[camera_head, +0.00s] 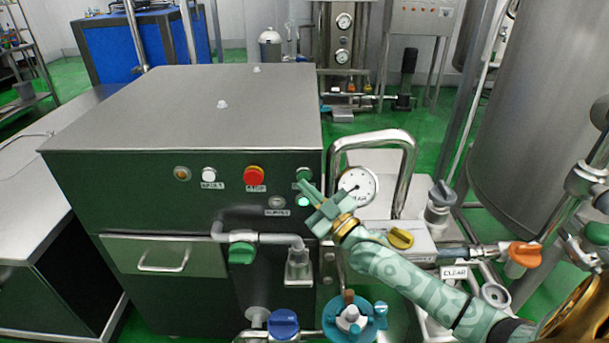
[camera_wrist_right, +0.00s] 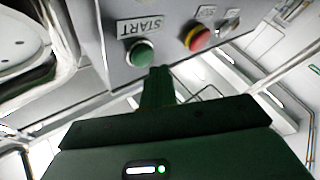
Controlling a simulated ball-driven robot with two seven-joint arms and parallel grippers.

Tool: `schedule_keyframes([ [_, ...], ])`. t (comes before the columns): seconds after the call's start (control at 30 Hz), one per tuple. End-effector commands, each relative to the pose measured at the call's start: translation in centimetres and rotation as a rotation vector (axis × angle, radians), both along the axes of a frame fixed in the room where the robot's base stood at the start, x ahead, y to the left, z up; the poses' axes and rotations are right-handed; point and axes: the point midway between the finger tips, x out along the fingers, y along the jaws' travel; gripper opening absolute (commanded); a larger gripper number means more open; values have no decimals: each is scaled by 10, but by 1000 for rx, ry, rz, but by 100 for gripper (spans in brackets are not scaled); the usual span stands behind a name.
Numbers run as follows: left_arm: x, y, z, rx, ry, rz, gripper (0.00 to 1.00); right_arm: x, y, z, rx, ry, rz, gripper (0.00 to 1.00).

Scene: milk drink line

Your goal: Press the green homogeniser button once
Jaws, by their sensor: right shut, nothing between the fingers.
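The homogeniser is a dark green cabinet with a steel top (camera_head: 190,105). The green button (camera_head: 303,173) is at the right end of its front panel, partly behind my right gripper in the head view. In the right wrist view the green button (camera_wrist_right: 140,53) shows beside an upside-down START label (camera_wrist_right: 139,27). My right gripper (camera_head: 305,184) is shut and empty, its tips close to the button. In the right wrist view the shut fingers (camera_wrist_right: 160,72) reach just beside the button; I cannot tell whether they touch. My left gripper is out of view.
On the same panel are a red button (camera_head: 254,175), a white button (camera_head: 209,174) and an amber lamp (camera_head: 182,173). A pressure gauge (camera_head: 359,186) and a bent steel pipe (camera_head: 408,165) stand just right of the gripper. Valves and pipes crowd below.

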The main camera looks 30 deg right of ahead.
Motion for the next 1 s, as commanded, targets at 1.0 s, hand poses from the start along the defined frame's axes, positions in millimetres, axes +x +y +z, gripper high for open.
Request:
schedule_keyframes([
  [1.0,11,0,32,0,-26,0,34,-42,29,0,1,-1,1,0],
])
